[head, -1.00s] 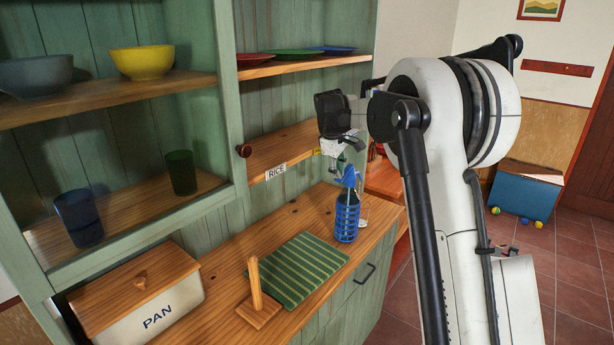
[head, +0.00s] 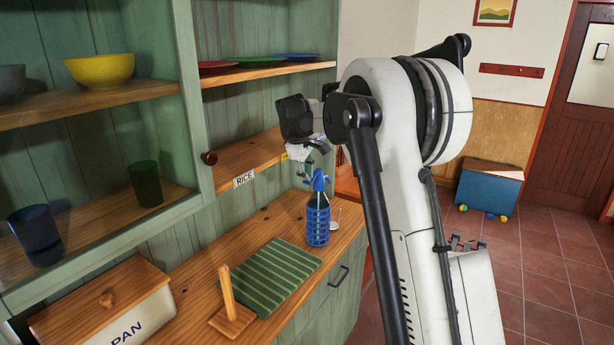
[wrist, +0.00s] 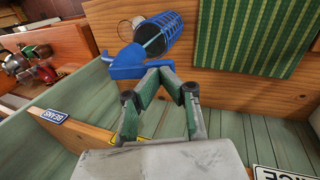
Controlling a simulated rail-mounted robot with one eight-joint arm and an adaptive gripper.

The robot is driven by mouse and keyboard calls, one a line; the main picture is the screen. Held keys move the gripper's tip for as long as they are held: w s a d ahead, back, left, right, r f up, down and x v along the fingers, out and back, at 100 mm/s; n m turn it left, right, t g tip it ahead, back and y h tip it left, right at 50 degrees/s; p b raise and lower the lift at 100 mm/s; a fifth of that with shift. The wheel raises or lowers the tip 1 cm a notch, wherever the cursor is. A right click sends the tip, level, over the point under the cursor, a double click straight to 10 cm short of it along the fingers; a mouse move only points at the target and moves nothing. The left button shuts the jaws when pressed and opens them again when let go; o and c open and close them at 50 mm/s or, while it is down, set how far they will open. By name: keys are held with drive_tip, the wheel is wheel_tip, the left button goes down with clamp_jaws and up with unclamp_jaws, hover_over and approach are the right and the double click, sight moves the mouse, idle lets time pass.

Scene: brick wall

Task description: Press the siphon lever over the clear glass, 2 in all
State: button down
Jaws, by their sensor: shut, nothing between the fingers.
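The siphon (head: 318,218), a dark bottle in a blue cage with a blue head, stands upright on the wooden counter. In the wrist view its blue cage (wrist: 160,32) and head lie just beyond my fingertips. The clear glass (head: 335,214) is partly hidden behind the siphon's right side; its round rim also shows in the wrist view (wrist: 125,30). My gripper (wrist: 157,72) is shut and empty, its fingertips at the siphon's head. I cannot tell whether they touch it or the lever.
A green striped cloth (head: 268,277) lies left of the siphon, with a wooden upright stand (head: 229,300) and a PAN box (head: 105,310) further left. A cabinet shelf (head: 245,165) with a RICE label is behind. The counter's right edge is close to the glass.

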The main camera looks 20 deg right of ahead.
drive_tip(key=shift+r, duration=0.1)
drive_tip(key=w+d+v, duration=0.1)
drive_tip(key=v, duration=1.2)
drive_tip(key=shift+d+r, duration=0.3)
drive_tip(key=shift+r, duration=0.4)
drive_tip(key=shift+w, duration=0.2)
